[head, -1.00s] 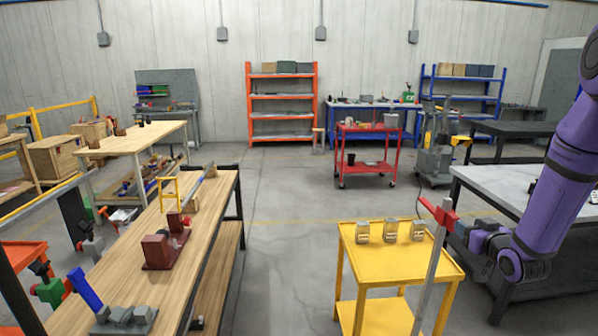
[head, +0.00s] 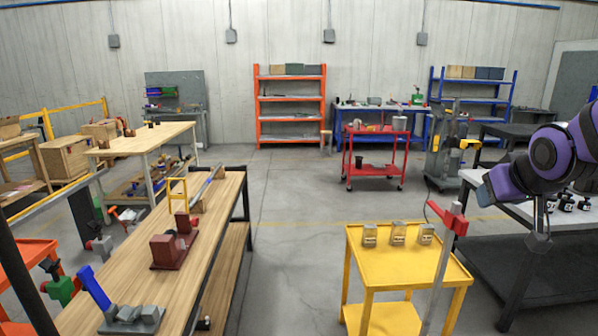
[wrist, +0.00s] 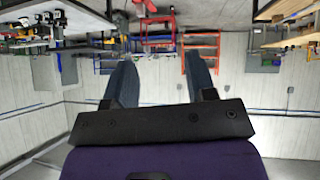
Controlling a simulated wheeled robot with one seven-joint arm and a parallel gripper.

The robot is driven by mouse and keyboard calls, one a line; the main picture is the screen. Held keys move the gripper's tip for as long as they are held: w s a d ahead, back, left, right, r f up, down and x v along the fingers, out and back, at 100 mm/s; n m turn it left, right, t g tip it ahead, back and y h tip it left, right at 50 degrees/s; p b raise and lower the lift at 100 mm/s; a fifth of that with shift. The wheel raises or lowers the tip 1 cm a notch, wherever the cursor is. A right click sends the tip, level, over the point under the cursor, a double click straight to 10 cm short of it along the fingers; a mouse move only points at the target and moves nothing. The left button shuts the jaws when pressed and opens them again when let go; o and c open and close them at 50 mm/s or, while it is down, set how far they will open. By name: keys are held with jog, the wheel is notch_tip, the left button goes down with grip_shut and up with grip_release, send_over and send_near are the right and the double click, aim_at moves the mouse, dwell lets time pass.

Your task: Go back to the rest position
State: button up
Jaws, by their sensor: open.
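My gripper shows in the wrist view (wrist: 162,80) with its two dark fingers spread wide and nothing between them. In the head view my gripper (head: 489,190) is at the right, at the end of my purple folded arm, raised in front of the grey-topped table (head: 510,211). It touches nothing that I can see. The wrist view is upside down, with the wall and shelves beyond the fingers. Small black jack-like items (head: 566,204) stand on the grey-topped table, partly hidden by my arm.
A yellow cart (head: 400,270) holds three small metal blocks (head: 398,233); a grey post with a red clamp (head: 447,217) rises beside it. A wooden bench (head: 125,290) with a dark red vise (head: 172,247) is at left. Floor between bench and cart is clear.

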jog(key=s+a+r+g+y, duration=0.1)
jog(key=s+a+g, duration=0.1)
jog(key=s, duration=0.7)
jog(key=s+a+r+g, duration=0.2)
jog(key=s+a, duration=0.2)
jog(key=s, duration=0.6)
jog(key=shift+a+y, duration=0.25)
jog(key=shift+y, duration=0.15)
